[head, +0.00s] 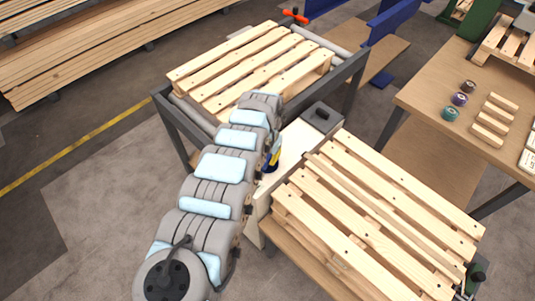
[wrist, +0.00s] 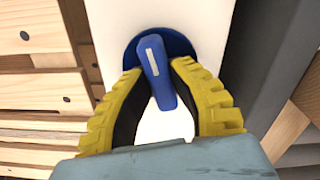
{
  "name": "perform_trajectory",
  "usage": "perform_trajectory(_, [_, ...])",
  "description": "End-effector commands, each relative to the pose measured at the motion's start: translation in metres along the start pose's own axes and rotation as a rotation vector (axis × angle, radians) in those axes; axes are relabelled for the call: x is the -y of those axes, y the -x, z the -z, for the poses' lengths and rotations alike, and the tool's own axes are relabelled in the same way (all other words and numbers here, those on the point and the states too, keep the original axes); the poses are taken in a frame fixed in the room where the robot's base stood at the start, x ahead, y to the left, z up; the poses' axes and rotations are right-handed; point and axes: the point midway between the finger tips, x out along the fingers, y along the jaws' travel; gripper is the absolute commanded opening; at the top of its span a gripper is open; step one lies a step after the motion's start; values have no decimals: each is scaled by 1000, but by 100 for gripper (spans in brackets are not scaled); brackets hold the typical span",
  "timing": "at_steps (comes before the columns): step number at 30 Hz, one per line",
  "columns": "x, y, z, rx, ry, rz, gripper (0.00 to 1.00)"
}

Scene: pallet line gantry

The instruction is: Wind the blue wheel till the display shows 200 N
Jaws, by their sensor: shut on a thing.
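The blue wheel (wrist: 183,47) shows in the wrist view as a round disc on a white surface, with a raised blue bar across it that carries a pale mark. My gripper (wrist: 157,78) has its yellow ribbed fingers on either side of this bar, shut on it. In the head view my gripper (head: 271,160) is at the white panel (head: 293,142) between two pallets, and my arm hides most of the wheel. No display reading can be made out in either view.
A pallet (head: 250,65) lies on a grey-framed stand behind, and stacked pallets (head: 375,220) stand at the right front. A grey box (head: 322,116) with a dark top part sits at the panel's far end. A workbench (head: 430,95) with small spools and wood blocks is at the right.

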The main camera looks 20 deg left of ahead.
Motion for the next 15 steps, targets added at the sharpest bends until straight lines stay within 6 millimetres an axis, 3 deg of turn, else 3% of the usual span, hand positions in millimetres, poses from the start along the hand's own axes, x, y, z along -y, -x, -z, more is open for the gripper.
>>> perform_trajectory(15, [0, 0, 0, 1, -378, -1, 0])
